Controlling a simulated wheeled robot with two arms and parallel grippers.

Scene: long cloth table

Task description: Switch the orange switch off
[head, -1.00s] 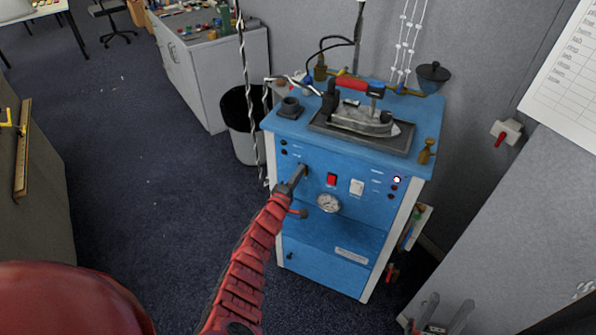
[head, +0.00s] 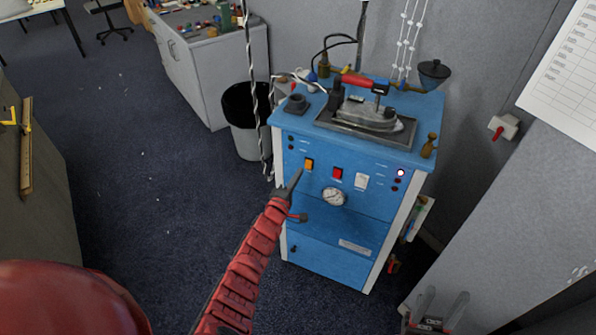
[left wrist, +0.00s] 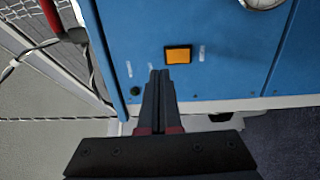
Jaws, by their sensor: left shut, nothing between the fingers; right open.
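The orange switch (head: 309,164) is on the front panel of the blue ironing station (head: 335,228), left of a red switch (head: 337,173) and a white switch (head: 362,181). In the left wrist view the orange switch (left wrist: 178,54) shows just beyond the fingertips. My left gripper (head: 297,172) is shut and empty, its tips just below and left of the orange switch; I cannot tell whether they touch the panel. It also shows in the left wrist view (left wrist: 159,74). My right gripper (head: 440,308) is open at the bottom right, away from the station.
An iron (head: 368,112) rests on a tray on top of the station. A round gauge (head: 333,196) sits below the switches.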

